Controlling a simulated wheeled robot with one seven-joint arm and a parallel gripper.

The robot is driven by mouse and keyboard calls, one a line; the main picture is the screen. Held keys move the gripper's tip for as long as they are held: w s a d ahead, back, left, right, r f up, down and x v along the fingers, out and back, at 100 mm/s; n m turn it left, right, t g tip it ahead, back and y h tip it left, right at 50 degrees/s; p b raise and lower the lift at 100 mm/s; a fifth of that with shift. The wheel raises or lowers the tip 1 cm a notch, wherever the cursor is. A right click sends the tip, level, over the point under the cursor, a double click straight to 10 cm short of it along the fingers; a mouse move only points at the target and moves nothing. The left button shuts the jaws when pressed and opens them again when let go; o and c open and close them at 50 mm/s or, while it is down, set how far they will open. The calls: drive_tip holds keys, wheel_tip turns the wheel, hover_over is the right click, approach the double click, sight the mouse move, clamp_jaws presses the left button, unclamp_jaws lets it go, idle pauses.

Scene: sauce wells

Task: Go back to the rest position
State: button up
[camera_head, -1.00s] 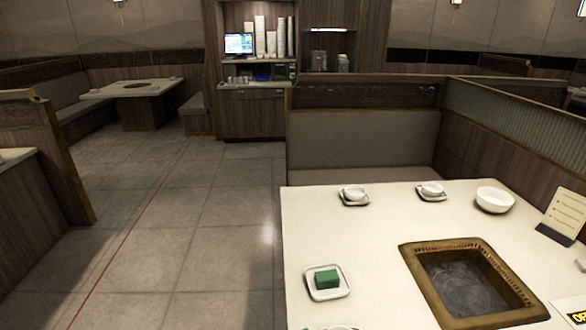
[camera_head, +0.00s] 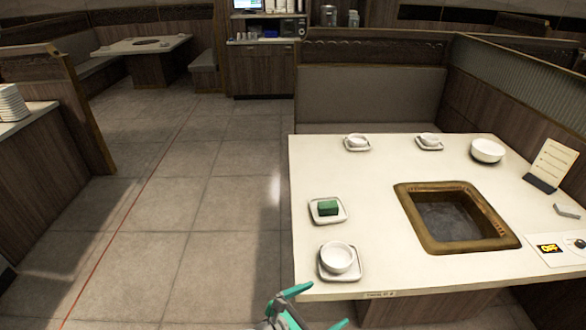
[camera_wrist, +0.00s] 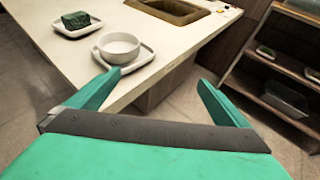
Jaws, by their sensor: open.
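My gripper (camera_head: 318,306) is at the bottom edge of the head view, just off the front left corner of the white table (camera_head: 370,270). Its green fingers are spread apart with nothing between them. In the wrist view my gripper (camera_wrist: 150,92) is open, with the table corner beyond it. A white bowl (camera_head: 338,257) sits on a square plate near that corner, apart from the fingers; the bowl also shows in the wrist view (camera_wrist: 119,47). A green block (camera_head: 328,208) lies on a small square plate behind the bowl.
A sunken grill (camera_head: 455,245) with a brass frame is set in the table. Small bowls, a larger bowl (camera_head: 487,150) and a menu stand (camera_head: 552,165) are farther back. A shelf unit (camera_wrist: 275,75) is at right in the wrist view. The left floor (camera_head: 160,220) is clear.

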drive_tip(key=s+a+f+m+t+y, duration=0.25)
drive_tip(key=s+f+m+y, duration=0.2)
drive_tip(key=s, duration=0.35)
drive_tip(key=s+a+f+m+t+y, duration=0.1)
drive_tip(key=s+a+f+m+y, duration=0.25)
drive_tip(key=s+f+m, duration=0.35)
drive_tip(key=s+a+r+m+t+y, duration=0.1)
drive_tip(key=s+r+m+t+y, duration=0.1)
drive_tip(key=s+r+m, duration=1.1)
drive_tip(key=s+m+t, duration=0.1)
drive_tip(key=s, duration=0.3)
drive_tip(key=shift+a+t+y, duration=0.3)
drive_tip(key=shift+a+t, duration=0.05)
drive_tip(key=shift+w, duration=0.2)
